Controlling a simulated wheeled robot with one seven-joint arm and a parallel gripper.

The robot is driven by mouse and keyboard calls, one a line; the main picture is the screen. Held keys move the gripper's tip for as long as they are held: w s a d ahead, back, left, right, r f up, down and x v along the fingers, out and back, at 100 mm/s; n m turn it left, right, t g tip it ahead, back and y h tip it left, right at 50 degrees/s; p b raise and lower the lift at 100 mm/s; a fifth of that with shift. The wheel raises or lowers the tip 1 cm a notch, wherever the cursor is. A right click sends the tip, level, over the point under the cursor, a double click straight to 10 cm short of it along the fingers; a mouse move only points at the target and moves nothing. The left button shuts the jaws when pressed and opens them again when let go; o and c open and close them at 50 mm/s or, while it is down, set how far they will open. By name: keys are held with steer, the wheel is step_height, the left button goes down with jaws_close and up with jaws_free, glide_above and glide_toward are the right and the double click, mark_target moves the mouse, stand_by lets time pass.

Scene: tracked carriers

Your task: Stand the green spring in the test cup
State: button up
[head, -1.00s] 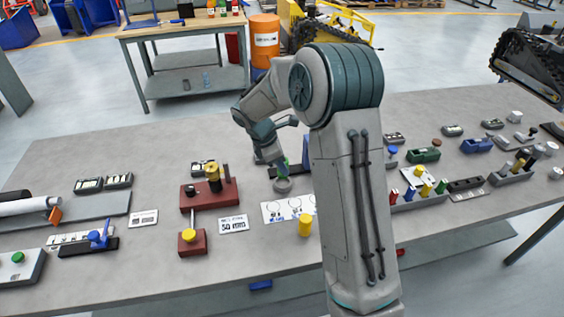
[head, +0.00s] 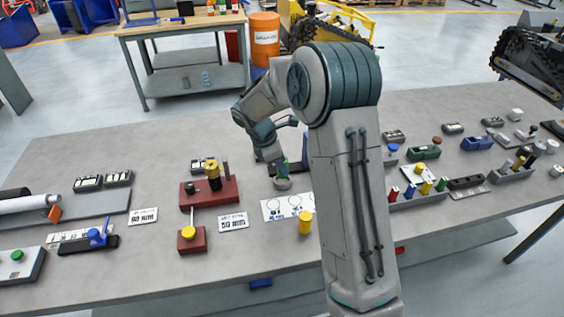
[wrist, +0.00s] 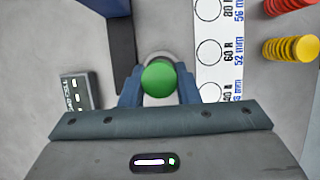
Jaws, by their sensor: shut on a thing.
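The green spring (wrist: 160,79) is held upright between the two blue fingers of my gripper (wrist: 160,92), seen end-on from above as a green disc. The test cup (wrist: 157,57) shows as a pale grey ring just behind and around the green top. In the head view the round grey cup (head: 283,184) stands on the bench directly under my gripper (head: 283,167), with a bit of green between the fingers. The fingers hide most of the spring, and I cannot tell how far its lower end is inside the cup.
A white card with printed circles (wrist: 209,50) lies right of the cup, with a yellow spring (wrist: 290,48) and a red spring (wrist: 290,5) beyond. A small dark gauge block (wrist: 80,92) lies to the left. A red fixture (head: 210,193) stands further left on the bench.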

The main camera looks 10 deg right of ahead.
steer(key=shift+f+b, duration=0.8)
steer(key=shift+f, duration=0.6)
stand_by(0.7)
stand_by(0.3)
steer(key=o, duration=1.6)
steer(key=shift+c, duration=0.2)
steer(key=shift+r+p, duration=2.85)
steer(key=shift+r, duration=0.65)
